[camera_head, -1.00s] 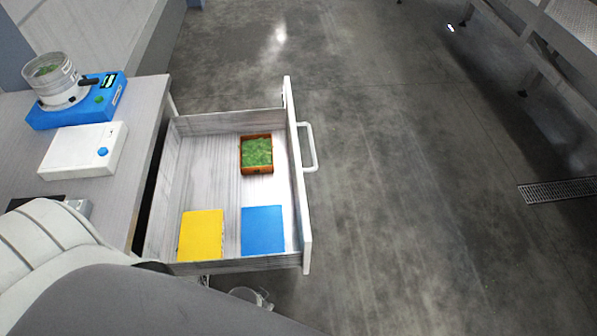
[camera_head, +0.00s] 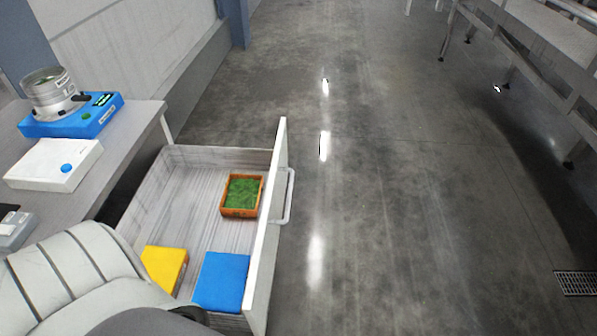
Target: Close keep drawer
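The keep drawer (camera_head: 205,156) stands pulled out from the grey-topped bench (camera_head: 80,195), its white front panel (camera_head: 267,240) facing right. A white bar handle (camera_head: 289,196) is on the outer face of the front. Inside the drawer are an orange tray of greens (camera_head: 242,195), a yellow block (camera_head: 163,268) and a blue block (camera_head: 221,281). My own arm covers the lower left and hides the near corner of the drawer. Neither gripper shows in this view.
On the bench stand a blue device with a clear jar (camera_head: 70,116), a white box with a blue button (camera_head: 54,164) and a small grey device (camera_head: 14,230). The floor right of the drawer is clear. A metal rack (camera_head: 530,60) stands at the upper right.

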